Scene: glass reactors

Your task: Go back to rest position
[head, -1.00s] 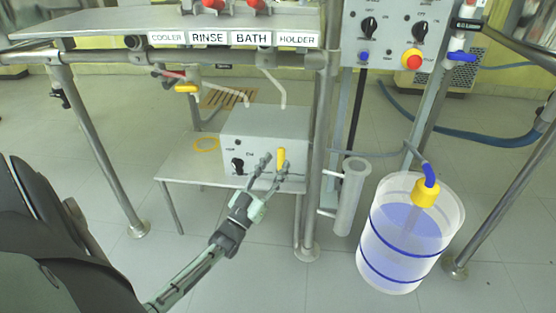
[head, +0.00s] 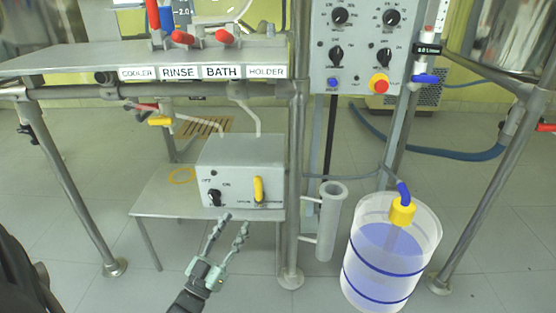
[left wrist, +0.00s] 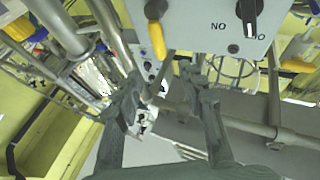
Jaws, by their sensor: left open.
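My left gripper (head: 231,226) is open and empty in the lower middle of the head view. It is in front of and below the grey control box (head: 240,165), apart from it. The box stands on a low metal table (head: 160,200) and has a black knob (head: 215,197) and a yellow handle (head: 258,189) on its front. In the left wrist view the open fingers (left wrist: 160,98) frame empty space, with the yellow handle (left wrist: 157,40) and the black knob (left wrist: 247,15) above them. My right gripper is not in view.
A translucent barrel (head: 391,255) with blue bands stands on the floor at right, beside a grey tube (head: 326,222). A control panel (head: 358,50) with knobs and a red button is above. Metal posts (head: 295,190) flank the low table. The floor in front is clear.

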